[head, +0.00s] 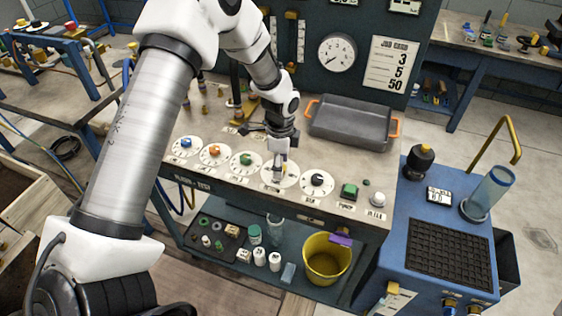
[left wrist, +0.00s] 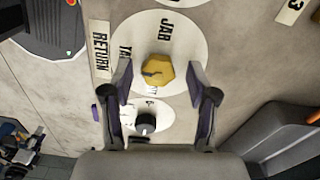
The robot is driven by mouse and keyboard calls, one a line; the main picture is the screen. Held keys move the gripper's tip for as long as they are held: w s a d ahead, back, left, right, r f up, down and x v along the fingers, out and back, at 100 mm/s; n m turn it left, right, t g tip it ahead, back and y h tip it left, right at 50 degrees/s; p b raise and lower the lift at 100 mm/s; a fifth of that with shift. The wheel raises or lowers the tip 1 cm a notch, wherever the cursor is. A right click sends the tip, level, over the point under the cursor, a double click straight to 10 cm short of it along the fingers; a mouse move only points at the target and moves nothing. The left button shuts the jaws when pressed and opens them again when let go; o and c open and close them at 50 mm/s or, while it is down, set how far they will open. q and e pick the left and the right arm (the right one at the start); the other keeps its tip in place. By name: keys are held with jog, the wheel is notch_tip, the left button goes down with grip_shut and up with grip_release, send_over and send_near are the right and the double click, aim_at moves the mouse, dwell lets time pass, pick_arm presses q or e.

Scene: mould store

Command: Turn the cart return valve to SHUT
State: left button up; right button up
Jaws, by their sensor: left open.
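A yellow six-sided knob (left wrist: 157,71) sits on a round white dial (left wrist: 188,40) with the words "JAB" and "YA…", partly covered. A label reading RETURN (left wrist: 101,49) lies beside the dial. In the head view my left gripper (head: 279,167) points down over this dial (head: 293,178) and largely hides the knob. My right gripper is not in view.
A black knob (head: 318,179) is to the right; green (head: 246,159), orange (head: 214,151) and blue (head: 186,143) knobs are to the left. A grey tray (head: 349,133) stands behind. A green button (head: 349,190) and blue cart (head: 388,243) are at the right.

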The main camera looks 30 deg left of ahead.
pick_arm(q)
jog(key=shift+s, duration=0.15)
grip_shut()
jog(key=shift+r+n, duration=0.1)
jog(key=shift+n, duration=0.2)
jog(key=n+p, duration=0.2)
jog(key=n, duration=0.1)
jog(key=shift+s, duration=0.1)
jog(key=n+p, duration=0.2)
jog(key=n, duration=0.2)
jog(key=shift+n, duration=0.4)
jog(key=n+p, duration=0.2)
jog(key=n, duration=0.3)
jog(key=shift+n+p, duration=0.9)
jog(key=shift+n, duration=1.3)
